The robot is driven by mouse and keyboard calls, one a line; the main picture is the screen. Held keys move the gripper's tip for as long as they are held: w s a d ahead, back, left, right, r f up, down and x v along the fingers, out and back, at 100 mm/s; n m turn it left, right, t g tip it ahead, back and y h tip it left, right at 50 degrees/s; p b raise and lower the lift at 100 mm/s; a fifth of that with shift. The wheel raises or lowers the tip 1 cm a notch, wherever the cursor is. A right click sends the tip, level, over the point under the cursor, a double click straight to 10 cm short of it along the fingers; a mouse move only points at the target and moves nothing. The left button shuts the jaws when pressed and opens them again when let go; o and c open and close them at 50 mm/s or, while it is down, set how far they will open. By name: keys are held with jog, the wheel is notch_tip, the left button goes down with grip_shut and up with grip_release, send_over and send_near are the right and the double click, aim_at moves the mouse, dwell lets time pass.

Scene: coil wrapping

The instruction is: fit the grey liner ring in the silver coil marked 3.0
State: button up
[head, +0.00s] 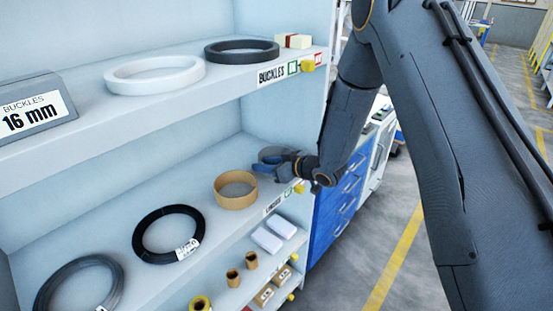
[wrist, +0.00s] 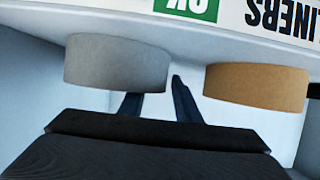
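The grey liner ring (head: 268,153) lies at the right end of the middle shelf, partly hidden by my gripper (head: 284,161). In the wrist view the grey ring (wrist: 115,65) is at upper left, close to my gripper (wrist: 158,98). The two dark fingers are apart; the left one passes behind the ring's lower edge, and the right one stands just right of the ring. I cannot tell whether either finger touches it. The silver coil marked 3.0 cannot be identified in either view.
A tan ring (head: 236,189) lies just left of the grey one; it also shows in the wrist view (wrist: 257,87). A black coil (head: 168,233) and a dark grey coil (head: 80,287) lie further left. The upper shelf (head: 215,82) is above, with white and black rings.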

grip_shut()
notch_tip(320, 180, up, 9)
jog(key=b, duration=0.3)
jog(key=s+a+r+n+g+y+p, duration=0.1)
jog(key=s+a+n+g+y, duration=0.15)
jog(key=s+a, duration=0.85)
jog(key=s+a+n+g+p, duration=0.1)
jog(key=s+a+n+g, duration=0.2)
jog(key=s+a, duration=0.5)
jog(key=s+a+n+g+p, duration=0.1)
jog(key=s+a+n+g, duration=0.2)
jog(key=s+a, duration=0.5)
jog(key=s+a+n+g+h+p, duration=0.1)
jog(key=s+a+n+g, duration=0.3)
jog(key=s, duration=1.9)
jog(key=a+p, duration=0.1)
jog(key=a, duration=0.3)
jog(key=shift+a+f, duration=0.2)
jog(key=shift+a, duration=0.05)
